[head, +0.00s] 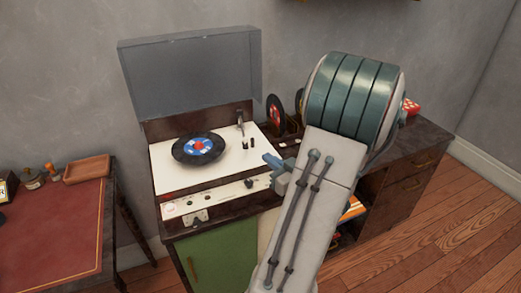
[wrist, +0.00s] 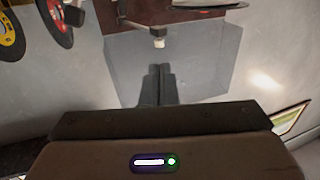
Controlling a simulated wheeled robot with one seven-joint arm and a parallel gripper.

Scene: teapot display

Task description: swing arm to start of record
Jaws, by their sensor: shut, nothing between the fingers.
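A black record (head: 198,148) with a blue, white and red label lies on the white deck of the record player (head: 165,180). The tonearm (head: 240,124) stands at the right of the deck, apart from the record. My gripper (head: 267,158) is right of and in front of the tonearm, near the deck's right edge. In the wrist view my gripper's dark fingers (wrist: 159,72) are together and empty. A pale-tipped part that looks like the tonearm (wrist: 158,42) shows just beyond them, apparently apart. The record's edge (wrist: 210,4) is partly cut off at the top.
The clear lid (head: 195,75) stands open behind the deck. Upright records (head: 275,110) stand right of the player, close to my arm. My arm hides part of the cabinet (head: 410,150). A red-topped desk (head: 60,235) is at the left.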

